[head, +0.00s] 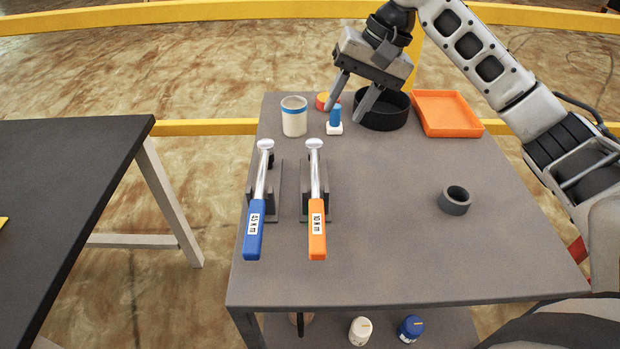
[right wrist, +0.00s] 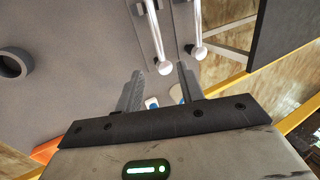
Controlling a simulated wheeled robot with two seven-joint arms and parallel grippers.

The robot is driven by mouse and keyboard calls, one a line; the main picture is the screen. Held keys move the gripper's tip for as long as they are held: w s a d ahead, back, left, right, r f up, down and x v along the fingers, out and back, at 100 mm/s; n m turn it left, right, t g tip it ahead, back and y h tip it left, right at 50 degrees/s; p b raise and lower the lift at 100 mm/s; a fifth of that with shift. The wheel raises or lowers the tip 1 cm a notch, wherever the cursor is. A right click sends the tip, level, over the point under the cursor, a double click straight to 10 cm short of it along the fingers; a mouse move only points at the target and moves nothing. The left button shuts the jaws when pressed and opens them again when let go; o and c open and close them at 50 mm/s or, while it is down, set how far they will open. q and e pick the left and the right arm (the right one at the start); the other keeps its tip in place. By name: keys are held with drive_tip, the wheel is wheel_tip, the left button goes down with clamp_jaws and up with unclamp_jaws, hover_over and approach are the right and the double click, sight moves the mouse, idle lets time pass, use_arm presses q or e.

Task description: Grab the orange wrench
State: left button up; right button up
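The orange wrench (head: 317,205) is a torque wrench with a silver shaft and an orange handle with a white label. It lies in a dark holder on the grey table (head: 385,265), handle toward the front edge. A blue-handled wrench (head: 256,205) lies in a like holder just left of it. My right gripper (head: 348,108) is open and empty over the back of the table, beyond the wrench heads and to the right. In the right wrist view the gripper (right wrist: 160,90) points toward two silver wrench shafts; their handles are out of frame. My left gripper is not in view.
Near my right gripper stand a white cup with a blue band (head: 294,117), a small blue-and-white item (head: 335,120), a black round container (head: 385,112) and an orange tray (head: 446,113). A dark ring (head: 455,200) lies at right. The table's front middle is clear.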

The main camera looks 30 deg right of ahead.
approach(317, 166)
drive_tip(key=x, duration=0.5)
drive_tip(key=shift+w+a+f+b, duration=0.1)
drive_tip(key=shift+w+b, duration=0.25)
drive_tip(key=shift+s+x, duration=0.2)
drive_tip(key=shift+x, duration=1.15)
drive_tip(key=shift+s+x, duration=0.2)
drive_tip(key=shift+x, duration=1.1)
drive_tip(key=shift+w, duration=0.1)
clamp_jaws()
